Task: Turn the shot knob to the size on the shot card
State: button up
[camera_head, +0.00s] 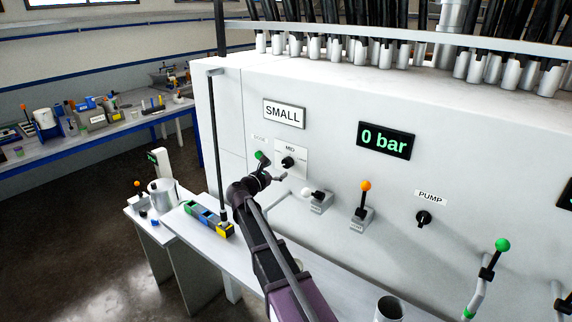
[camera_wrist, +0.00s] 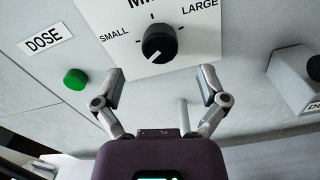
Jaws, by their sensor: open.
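The shot card (camera_head: 284,114) on the white machine front reads SMALL. The black shot knob (camera_head: 287,162) sits on a white plate (camera_head: 301,156) below it. In the wrist view the knob (camera_wrist: 159,42) lies between SMALL at left and LARGE at right, with the MID label cut off at the top. A short white mark on the knob points to its lower left. My gripper (camera_wrist: 160,72) is open and empty, its fingers spread just below the knob in that picture and seemingly not touching it. It also shows beside the plate in the head view (camera_head: 274,178).
A green button (camera_wrist: 76,79) and DOSE label (camera_wrist: 46,42) are left of the plate. A white-handled lever (camera_head: 318,198), an orange-knobbed lever (camera_head: 363,200) and the PUMP knob (camera_head: 423,217) are to the right. A display (camera_head: 386,140) reads 0 bar. A thin dark post (camera_head: 219,150) stands at left.

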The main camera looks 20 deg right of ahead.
aim_at(285, 163)
jog(key=shift+x, duration=2.8)
jog(key=c, duration=1.1)
